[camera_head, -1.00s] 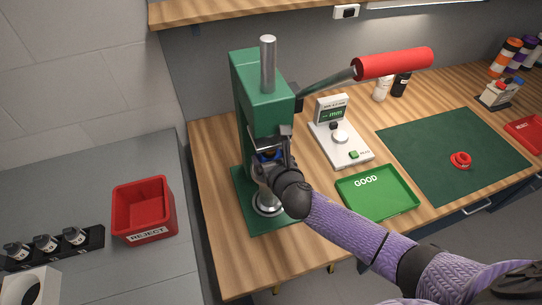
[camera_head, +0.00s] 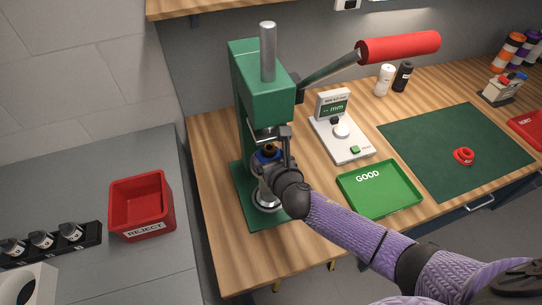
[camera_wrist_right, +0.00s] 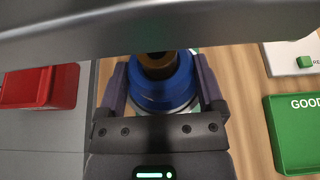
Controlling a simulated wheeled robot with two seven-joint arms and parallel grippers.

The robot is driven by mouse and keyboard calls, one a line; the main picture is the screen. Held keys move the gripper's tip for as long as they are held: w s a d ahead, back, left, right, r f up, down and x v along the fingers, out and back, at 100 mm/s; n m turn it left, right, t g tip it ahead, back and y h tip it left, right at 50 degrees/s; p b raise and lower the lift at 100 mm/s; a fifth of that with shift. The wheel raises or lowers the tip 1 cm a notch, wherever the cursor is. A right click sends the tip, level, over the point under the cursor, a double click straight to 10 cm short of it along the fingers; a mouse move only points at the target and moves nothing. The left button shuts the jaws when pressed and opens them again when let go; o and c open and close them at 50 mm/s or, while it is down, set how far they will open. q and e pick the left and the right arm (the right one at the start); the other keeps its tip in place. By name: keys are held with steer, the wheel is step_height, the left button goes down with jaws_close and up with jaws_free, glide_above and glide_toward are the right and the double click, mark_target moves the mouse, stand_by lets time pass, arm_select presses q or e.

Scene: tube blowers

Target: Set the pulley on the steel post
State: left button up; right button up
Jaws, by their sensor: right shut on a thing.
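The blue pulley (camera_head: 262,160) is between the fingers of my right gripper (camera_head: 268,163), under the ram of the green press (camera_head: 262,95). In the right wrist view, the blue pulley (camera_wrist_right: 165,85) fills the gap between the two fingers, and a brown cylindrical part (camera_wrist_right: 158,65) shows at its centre. My right gripper is shut on the pulley. Below it, a round silvery part (camera_head: 266,203) shows on the press base. The steel post itself is hidden by the pulley and gripper, so I cannot tell whether the pulley is around it or above it. My left gripper is out of view.
The press has a red handle (camera_head: 398,47) reaching right. A measuring gauge (camera_head: 340,140) and the green GOOD tray (camera_head: 380,190) stand to its right. A red part (camera_head: 463,156) lies on a dark green mat (camera_head: 440,135). A red REJECT bin (camera_head: 140,205) stands left.

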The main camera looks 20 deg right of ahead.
steer(key=shift+f+b, duration=0.35)
steer(key=shift+f, duration=0.2)
steer(key=o, duration=1.2)
steer(key=p+v, duration=0.2)
steer(key=v, duration=0.8)
